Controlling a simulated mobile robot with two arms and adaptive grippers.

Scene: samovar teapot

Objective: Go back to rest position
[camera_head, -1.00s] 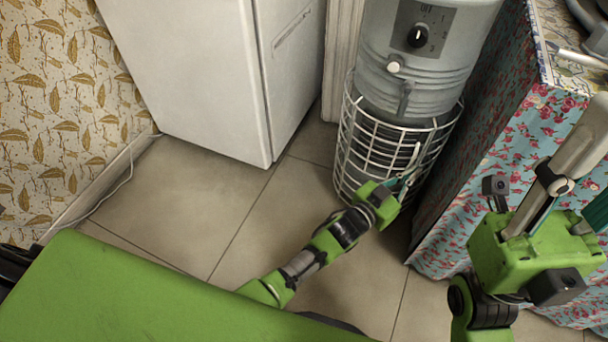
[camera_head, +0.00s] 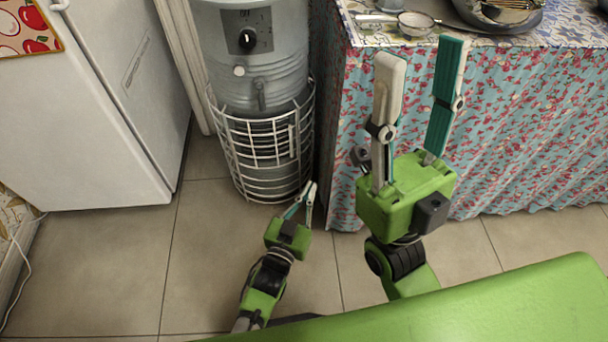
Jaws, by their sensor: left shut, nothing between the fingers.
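My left gripper (camera_head: 304,193) is low over the floor, in front of the wire basket around the grey samovar (camera_head: 258,95). It is shut and empty, its fingers pointing up in the picture, and it looks apart from the basket. My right gripper (camera_head: 421,58) is larger and nearer, to the right. Its two fingers are spread wide and point up in the picture, with nothing between them. It stands in front of the flowered cloth of the table.
A table with a flowered cloth (camera_head: 530,130) stands at the right, with a strainer (camera_head: 415,22) and a pan on top. A white refrigerator (camera_head: 75,110) is at the left. The tiled floor (camera_head: 110,260) between is clear. A white cable lies at the left wall.

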